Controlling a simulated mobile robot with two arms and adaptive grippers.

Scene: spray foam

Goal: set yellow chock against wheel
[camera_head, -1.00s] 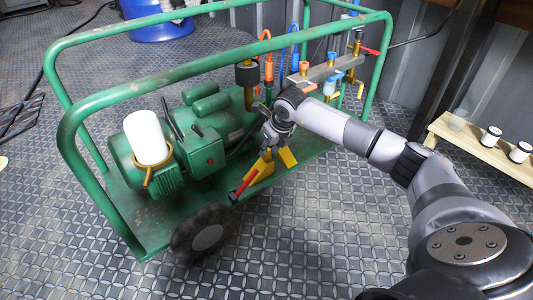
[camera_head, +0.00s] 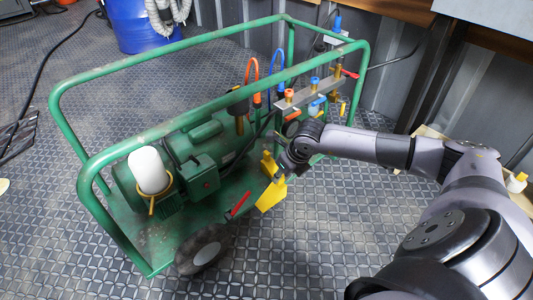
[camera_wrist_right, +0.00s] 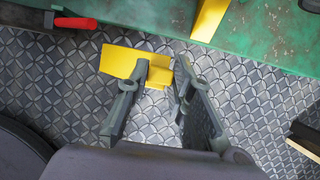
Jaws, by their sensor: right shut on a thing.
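A yellow chock (camera_head: 271,196) is in my right gripper (camera_head: 284,172), beside the near edge of the green cart. In the right wrist view, the chock (camera_wrist_right: 120,63) sits between the fingers of that gripper (camera_wrist_right: 161,72), reaching out to the left over the patterned floor. Its gap to the floor cannot be judged. The cart's dark wheel (camera_head: 203,250) is to the lower left of the chock, clearly apart from it. Another yellow piece (camera_head: 268,163) is at the cart's edge, and it also shows in the wrist view (camera_wrist_right: 209,18). My left gripper is out of view.
The green cart frame (camera_head: 92,165) carries a motor and valves. A red handle (camera_head: 240,204) sticks out between the chock and the wheel. A blue barrel (camera_head: 140,25) stands at the back. The floor in front of the cart (camera_head: 330,240) is free.

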